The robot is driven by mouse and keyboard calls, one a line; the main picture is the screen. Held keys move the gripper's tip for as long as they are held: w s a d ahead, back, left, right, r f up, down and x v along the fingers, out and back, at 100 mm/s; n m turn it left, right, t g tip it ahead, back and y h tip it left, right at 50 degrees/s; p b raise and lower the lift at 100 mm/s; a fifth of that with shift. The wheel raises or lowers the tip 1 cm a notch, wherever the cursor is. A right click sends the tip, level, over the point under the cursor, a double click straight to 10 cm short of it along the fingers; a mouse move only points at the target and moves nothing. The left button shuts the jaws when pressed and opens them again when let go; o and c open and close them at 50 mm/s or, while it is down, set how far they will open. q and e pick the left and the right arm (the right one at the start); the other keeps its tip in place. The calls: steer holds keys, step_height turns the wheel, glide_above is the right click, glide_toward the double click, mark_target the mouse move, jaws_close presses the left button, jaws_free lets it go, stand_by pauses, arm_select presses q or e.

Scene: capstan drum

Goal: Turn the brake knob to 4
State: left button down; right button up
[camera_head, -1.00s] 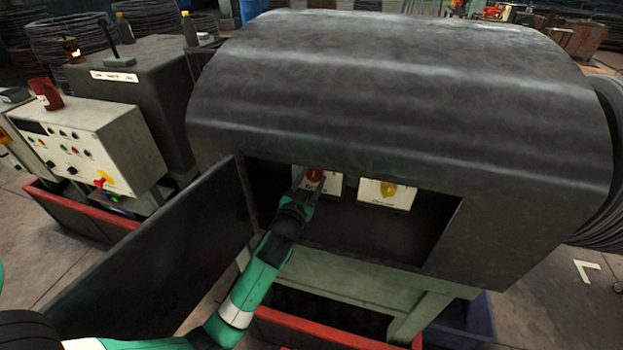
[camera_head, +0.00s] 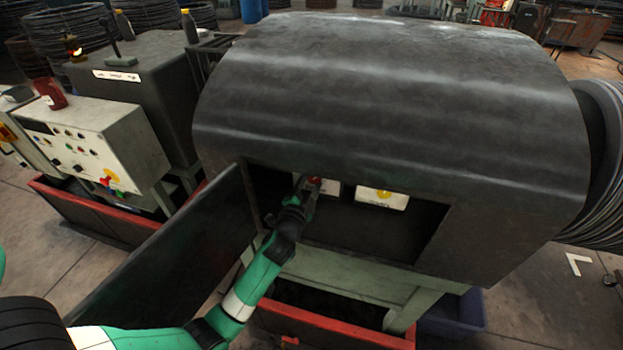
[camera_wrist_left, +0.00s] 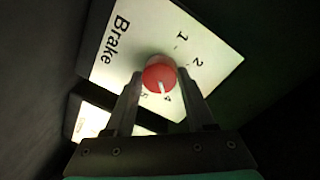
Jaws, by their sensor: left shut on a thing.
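The red brake knob (camera_wrist_left: 160,75) has a white pointer line and sits on a pale plate marked "Brake" (camera_wrist_left: 116,38) with numbers around it. In the left wrist view, the pointer is directed towards the 4. My left gripper (camera_wrist_left: 160,73) is shut on the knob, one finger on each side. The right finger covers part of the scale. In the head view, my left gripper (camera_head: 308,186) reaches into the opening of the dark housing (camera_head: 400,110) and hides most of the knob (camera_head: 315,180). My right gripper is not in view.
A second pale plate with a yellow knob (camera_head: 384,194) is right of the brake plate. An open dark door panel (camera_head: 165,250) stands left of the opening, close to my left arm. A control cabinet (camera_head: 105,140) stands further left.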

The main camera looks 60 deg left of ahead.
arm_select(q)
steer(key=shift+m, duration=0.3)
steer(key=shift+c, duration=1.2)
jaws_free()
steer(key=v, duration=1.1)
steer(key=shift+s+d, duration=0.2)
steer(key=shift+d, duration=0.05)
